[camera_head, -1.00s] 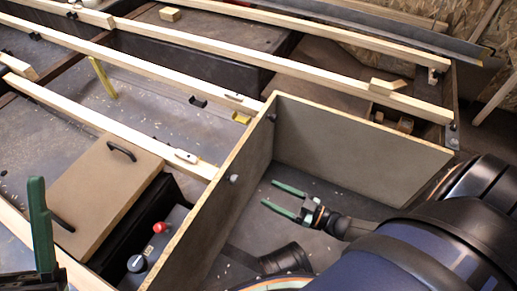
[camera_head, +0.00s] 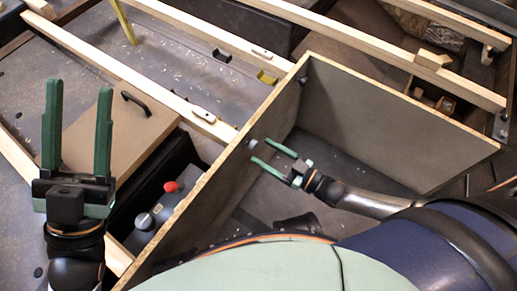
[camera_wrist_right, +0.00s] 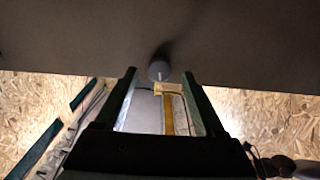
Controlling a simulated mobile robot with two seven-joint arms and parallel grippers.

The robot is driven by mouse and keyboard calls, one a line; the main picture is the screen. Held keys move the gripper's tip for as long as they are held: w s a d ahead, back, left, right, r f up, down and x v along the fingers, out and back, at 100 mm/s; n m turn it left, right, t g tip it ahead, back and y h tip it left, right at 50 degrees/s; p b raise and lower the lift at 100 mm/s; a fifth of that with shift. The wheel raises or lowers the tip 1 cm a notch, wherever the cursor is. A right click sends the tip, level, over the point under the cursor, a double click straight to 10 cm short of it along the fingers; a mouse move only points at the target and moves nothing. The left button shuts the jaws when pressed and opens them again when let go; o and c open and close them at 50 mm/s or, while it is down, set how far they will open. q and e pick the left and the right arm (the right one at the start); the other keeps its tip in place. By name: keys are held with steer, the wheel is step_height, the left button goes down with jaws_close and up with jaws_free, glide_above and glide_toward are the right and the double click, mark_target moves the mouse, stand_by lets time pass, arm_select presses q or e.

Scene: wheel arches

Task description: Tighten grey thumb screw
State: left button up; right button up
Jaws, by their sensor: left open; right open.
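A grey thumb screw (camera_head: 253,145) sticks out of the inner face of the left box panel (camera_head: 217,203). It also shows in the right wrist view as a round grey knob (camera_wrist_right: 159,70) on the dark panel. My right gripper (camera_head: 260,150) is open, with its two green fingers pointing at the panel and their tips close to the screw. In the right wrist view the screw lies between the fingertips, and I cannot tell whether they touch it. My left gripper (camera_head: 78,85) is open and empty, its fingers pointing up over the left side.
A second dark knob (camera_head: 302,82) sits near the panels' corner. A red button (camera_head: 171,186) and a grey knob (camera_head: 144,221) are on a black box left of the panel. A brown lid with a black handle (camera_head: 134,103) lies behind my left gripper. Wooden rails cross the background.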

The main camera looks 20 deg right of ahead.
mark_target(256, 147)
steer(key=shift+b+x, duration=0.3)
steer(key=shift+x, duration=1.25)
jaws_close()
